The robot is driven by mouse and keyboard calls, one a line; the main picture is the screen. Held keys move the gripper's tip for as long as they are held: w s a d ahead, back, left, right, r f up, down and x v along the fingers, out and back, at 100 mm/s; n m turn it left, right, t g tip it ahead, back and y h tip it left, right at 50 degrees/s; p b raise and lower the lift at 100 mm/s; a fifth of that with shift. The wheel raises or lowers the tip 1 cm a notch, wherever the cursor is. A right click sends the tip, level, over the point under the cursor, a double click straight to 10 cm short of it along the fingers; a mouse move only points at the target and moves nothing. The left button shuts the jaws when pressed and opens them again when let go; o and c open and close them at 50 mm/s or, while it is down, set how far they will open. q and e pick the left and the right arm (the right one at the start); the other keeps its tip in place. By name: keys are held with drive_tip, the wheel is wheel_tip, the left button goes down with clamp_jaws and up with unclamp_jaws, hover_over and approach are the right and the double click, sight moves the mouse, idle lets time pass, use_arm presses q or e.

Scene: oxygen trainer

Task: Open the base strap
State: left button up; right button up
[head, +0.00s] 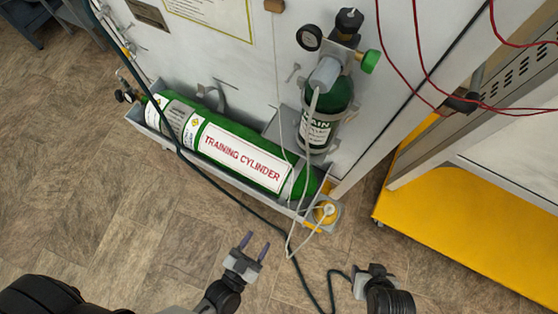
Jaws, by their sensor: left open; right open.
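A large green cylinder (225,150) labelled "TRAINING CYLINDER" lies in a grey tray (225,181) at the foot of the white panel. Grey bands cross it near its left end (178,113) and its right end (298,183). I cannot tell which band is the base strap, or whether it is fastened. A smaller green cylinder (340,94) stands upright against the panel, with a grey holder around its lower end. My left gripper (254,246) is open and empty, below the tray and apart from it. My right gripper (370,268) is open, further right, touching nothing visible.
A yellow round fitting (325,212) with a pale cord sits at the tray's right end. A dark cable runs across the tray to the floor. A yellow-based cabinet (450,236) stands at the right, with red wires above. Tiled floor (120,215) is clear at the left.

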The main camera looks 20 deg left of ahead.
sight(279, 204)
use_arm(q)
drive_tip(key=shift+y, duration=0.3)
drive_tip(key=w+b, duration=0.1)
drive_tip(key=w, duration=0.3)
drive_tip(key=w+d+f+b, duration=0.1)
drive_tip(key=w+b, duration=0.1)
drive_tip(key=w, duration=0.2)
drive_tip(key=w+d+f+b, duration=0.1)
drive_tip(key=w+b, duration=0.1)
drive_tip(key=w, duration=0.3)
drive_tip(key=shift+d, duration=0.25)
use_arm(e)
wheel_tip(279, 204, down, 6)
drive_tip(key=shift+f, duration=0.2)
use_arm(q)
drive_tip(key=shift+s, duration=0.1)
use_arm(e)
drive_tip(key=shift+d, duration=0.1)
use_arm(q)
drive_tip(key=c, duration=0.3)
clamp_jaws()
